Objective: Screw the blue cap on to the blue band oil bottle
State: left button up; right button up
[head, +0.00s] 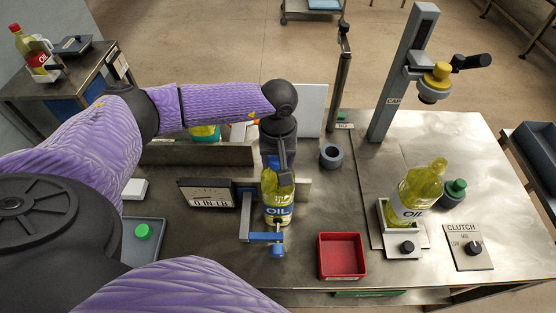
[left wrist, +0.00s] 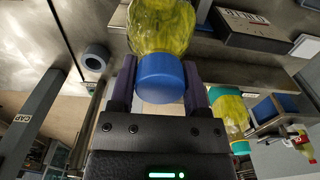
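The blue band oil bottle (head: 278,210) stands upright in a clamp with a blue handle (head: 265,237), near the table's middle. In the left wrist view its yellow body (left wrist: 162,25) shows beyond the blue cap (left wrist: 160,78). The cap sits at the bottle's mouth, between the fingers of my left gripper (left wrist: 160,88), which appear closed against its sides. In the head view the left gripper (head: 280,165) points down over the bottle top and mostly hides the cap. How far the cap is threaded cannot be told. My right gripper is out of view.
A display box (head: 208,194) stands left of the bottle. A red tray (head: 342,257) and a grey ring (head: 330,155) lie to its right. Another oil bottle (head: 418,187) tilts in a holder below a capping stand (head: 403,70). A green cap (head: 143,231) lies in a grey tray.

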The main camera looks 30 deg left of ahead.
pick_arm(q)
jog(key=m, duration=0.5)
jog(key=shift+c, duration=0.2)
jog(key=m, duration=0.7)
jog(key=o, duration=0.8)
